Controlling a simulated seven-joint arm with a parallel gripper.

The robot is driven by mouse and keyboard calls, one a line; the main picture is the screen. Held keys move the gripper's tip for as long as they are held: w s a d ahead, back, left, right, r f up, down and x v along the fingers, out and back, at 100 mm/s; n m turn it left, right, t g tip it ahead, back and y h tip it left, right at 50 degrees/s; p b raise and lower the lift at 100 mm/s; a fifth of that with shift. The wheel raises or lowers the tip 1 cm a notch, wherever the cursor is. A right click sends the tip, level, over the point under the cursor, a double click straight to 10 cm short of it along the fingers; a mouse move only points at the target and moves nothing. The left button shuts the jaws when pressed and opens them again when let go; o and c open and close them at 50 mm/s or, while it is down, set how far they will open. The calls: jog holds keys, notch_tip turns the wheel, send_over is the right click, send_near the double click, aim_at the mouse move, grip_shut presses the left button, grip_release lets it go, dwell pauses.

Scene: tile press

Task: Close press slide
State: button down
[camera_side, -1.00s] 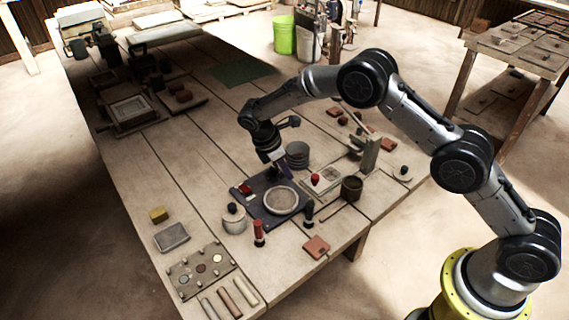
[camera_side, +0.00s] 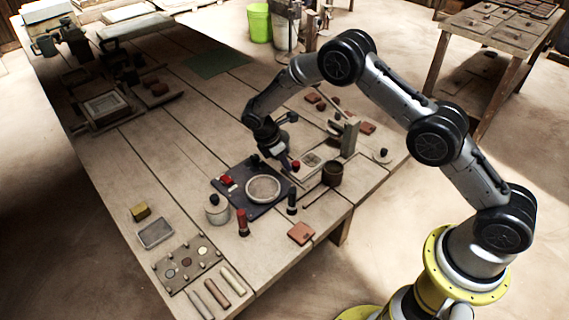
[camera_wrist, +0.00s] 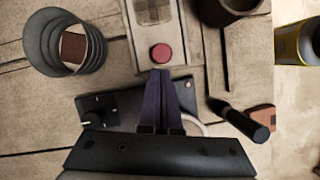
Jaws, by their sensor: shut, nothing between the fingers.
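The press is a pale narrow frame (camera_side: 318,156) with an upright block (camera_side: 350,138) at its far right end. A red knob (camera_side: 296,166) sits at its end nearest my gripper; the knob also shows in the wrist view (camera_wrist: 161,53). My gripper (camera_side: 288,170) is shut and empty, pointing down beside the knob on its left. In the wrist view, its fingertips (camera_wrist: 160,73) lie together just below the knob. I cannot tell whether they touch it. How far the slide stands out is unclear.
A dark board with a round pale dish (camera_side: 263,188) lies left of my gripper. A brown cup (camera_side: 332,173) stands right of the press. A ribbed grey pot (camera_wrist: 65,42) stands left of it in the wrist view.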

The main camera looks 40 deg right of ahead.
send_near(318, 155)
jog(key=x, duration=0.5)
jog(key=shift+w+d, duration=0.15)
jog(key=shift+w, duration=0.1)
